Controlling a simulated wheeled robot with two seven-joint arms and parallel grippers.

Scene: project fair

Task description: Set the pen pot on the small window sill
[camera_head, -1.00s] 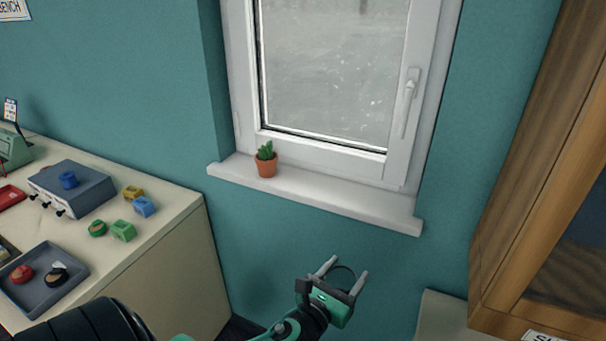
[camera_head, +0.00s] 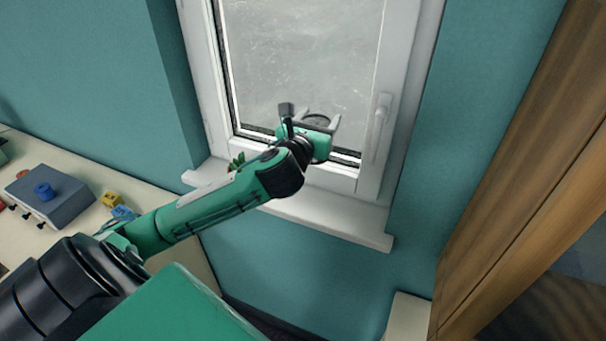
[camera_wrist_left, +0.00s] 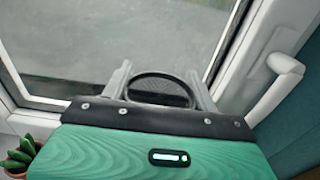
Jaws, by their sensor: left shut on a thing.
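My left gripper (camera_head: 321,116) is shut on the pen pot (camera_head: 317,121), a dark round pot of which mainly the rim shows between the fingers. In the left wrist view the pot's dark ring-shaped rim (camera_wrist_left: 162,78) shows between the two grey fingers, in front of the window glass. The gripper body hides the pot's lower part. The white window sill (camera_head: 345,218) runs below the window, and my left arm crosses over its middle. In the head view the pot appears above the sill against the pane; I cannot tell the gap. My right gripper is not in view.
A potted cactus (camera_head: 237,160) stands at the sill's left part, mostly hidden by my arm; it also shows in the left wrist view (camera_wrist_left: 20,155). The window handle (camera_head: 377,125) juts out at right. A wooden cabinet (camera_head: 520,150) stands at right. The sill's right part looks clear.

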